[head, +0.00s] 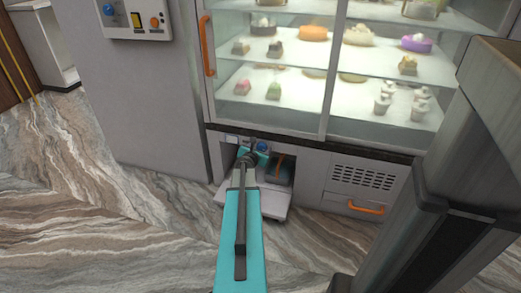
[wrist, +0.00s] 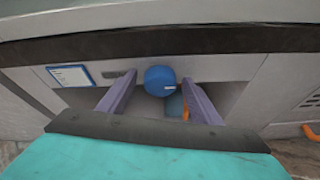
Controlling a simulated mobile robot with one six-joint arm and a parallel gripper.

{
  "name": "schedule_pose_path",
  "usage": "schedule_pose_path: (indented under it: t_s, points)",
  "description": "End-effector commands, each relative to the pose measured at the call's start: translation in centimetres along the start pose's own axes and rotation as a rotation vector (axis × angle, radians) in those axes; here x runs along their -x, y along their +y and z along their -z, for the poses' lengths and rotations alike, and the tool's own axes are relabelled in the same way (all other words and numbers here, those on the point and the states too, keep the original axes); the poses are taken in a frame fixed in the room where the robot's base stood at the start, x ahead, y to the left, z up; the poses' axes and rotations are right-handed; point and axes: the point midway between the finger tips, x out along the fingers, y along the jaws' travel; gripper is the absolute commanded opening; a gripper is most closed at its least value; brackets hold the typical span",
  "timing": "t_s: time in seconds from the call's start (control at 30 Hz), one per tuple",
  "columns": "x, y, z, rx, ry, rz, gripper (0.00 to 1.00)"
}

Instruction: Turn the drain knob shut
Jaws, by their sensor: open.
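The drain knob (wrist: 160,80) is a round blue knob with a small white mark, on the grey panel below the display case. In the wrist view it shows between the two fingers of my gripper (wrist: 158,92), near their tips. My gripper is open; I cannot tell whether either finger touches the knob. In the head view the knob (head: 263,146) shows small, just beyond my gripper (head: 252,155), with my teal arm reaching up to it from below.
A glass display case (head: 325,90) with sweets stands above. Below the knob is an opening with a pulled-out grey tray (head: 272,205). An orange handle (head: 366,208) sits under a vent at right. A control panel (head: 135,20) is at upper left. The marbled floor at left is clear.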

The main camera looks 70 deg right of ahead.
Motion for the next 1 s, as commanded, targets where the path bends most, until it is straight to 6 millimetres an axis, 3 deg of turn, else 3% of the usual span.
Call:
schedule_pose_path:
  t_s: [0.2, 0.47, 1.0]
  points:
    - [0.02, 0.01, -0.01, 0.000, 0.000, 0.000, 0.58]
    - [0.02, 0.01, -0.01, 0.000, 0.000, 0.000, 0.17]
    - [0.07, 0.32, -0.17, 0.111, -0.005, 0.044, 0.17]
